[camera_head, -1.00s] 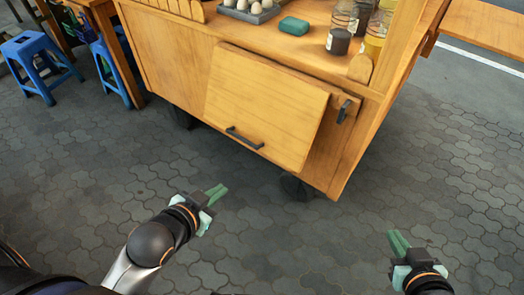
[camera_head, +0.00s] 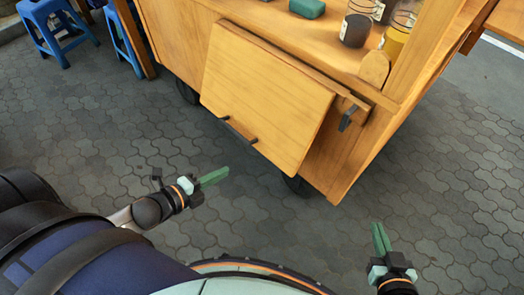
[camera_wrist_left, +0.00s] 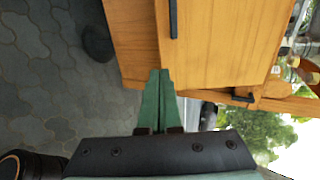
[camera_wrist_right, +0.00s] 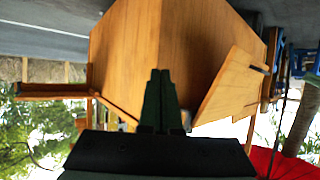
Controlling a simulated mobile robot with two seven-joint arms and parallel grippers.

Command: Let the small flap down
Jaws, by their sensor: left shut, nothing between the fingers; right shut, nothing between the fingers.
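The small flap (camera_head: 265,95) is a wooden panel hinged along its top on the front of the wooden cart. It stands tilted outward from the cart, with a dark bar handle (camera_head: 238,130) near its lower edge. A dark metal bracket (camera_head: 349,116) sits on the cart at the flap's right. My left gripper (camera_head: 214,177) is shut and empty, in front of and below the flap. The flap and handle show in the left wrist view (camera_wrist_left: 215,45). My right gripper (camera_head: 381,238) is shut and empty, low at the right, apart from the cart. The flap's edge shows in the right wrist view (camera_wrist_right: 228,85).
The cart's counter (camera_head: 285,28) holds a green block (camera_head: 307,8) and jars (camera_head: 356,28) near its right end. Blue stools (camera_head: 55,28) stand at the upper left. The paved ground (camera_head: 300,225) between my grippers and the cart is clear.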

